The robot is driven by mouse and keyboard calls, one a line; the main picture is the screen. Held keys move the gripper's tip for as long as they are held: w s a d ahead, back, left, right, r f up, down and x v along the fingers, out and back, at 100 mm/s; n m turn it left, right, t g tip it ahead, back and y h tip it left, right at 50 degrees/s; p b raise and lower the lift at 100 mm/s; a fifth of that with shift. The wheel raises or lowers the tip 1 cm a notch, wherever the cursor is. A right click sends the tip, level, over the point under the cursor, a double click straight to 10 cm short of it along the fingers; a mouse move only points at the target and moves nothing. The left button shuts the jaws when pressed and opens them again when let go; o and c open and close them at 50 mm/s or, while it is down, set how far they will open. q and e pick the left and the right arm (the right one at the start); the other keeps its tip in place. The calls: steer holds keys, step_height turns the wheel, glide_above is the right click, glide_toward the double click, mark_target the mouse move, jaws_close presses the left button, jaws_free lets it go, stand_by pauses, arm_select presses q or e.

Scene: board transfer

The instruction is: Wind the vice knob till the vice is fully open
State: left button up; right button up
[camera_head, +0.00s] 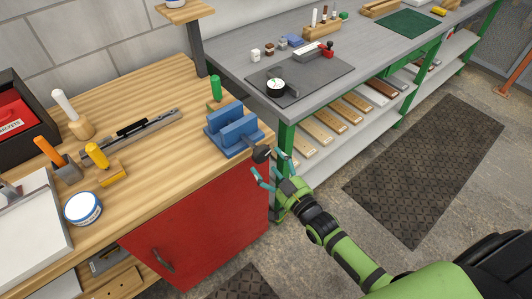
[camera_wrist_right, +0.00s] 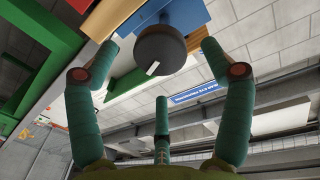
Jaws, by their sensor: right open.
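The blue vice (camera_head: 232,131) sits on the wooden bench near its right front corner, with a gap between its two jaws. Its dark round knob (camera_head: 263,153) sticks out at the bench's edge. My right gripper (camera_head: 268,176) is open just in front of the knob. In the right wrist view the knob (camera_wrist_right: 160,50) shows a white mark on its face, with the blue vice body (camera_wrist_right: 182,14) behind it. The teal fingers of my right gripper (camera_wrist_right: 158,75) stand apart around the knob, and I see no clear contact. My left gripper is not in view.
The wooden bench (camera_head: 150,160) has a red cabinet door (camera_head: 205,225) below the vice. A green-handled tool (camera_head: 216,88) stands behind the vice. A grey bench (camera_head: 300,105) with a green leg (camera_head: 286,140) stands to the right. Floor with a dark mat (camera_head: 430,165) lies beyond.

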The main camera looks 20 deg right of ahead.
mark_target(263, 158)
steer(key=shift+p+x, duration=0.3)
steer(key=shift+x, duration=2)
steer(key=shift+s, duration=0.1)
steer(key=c, duration=1.1)
steer(key=shift+f, duration=0.1)
steer(key=shift+c, duration=0.2)
steer(key=shift+s+f+n, duration=0.1)
steer(key=shift+n, duration=0.2)
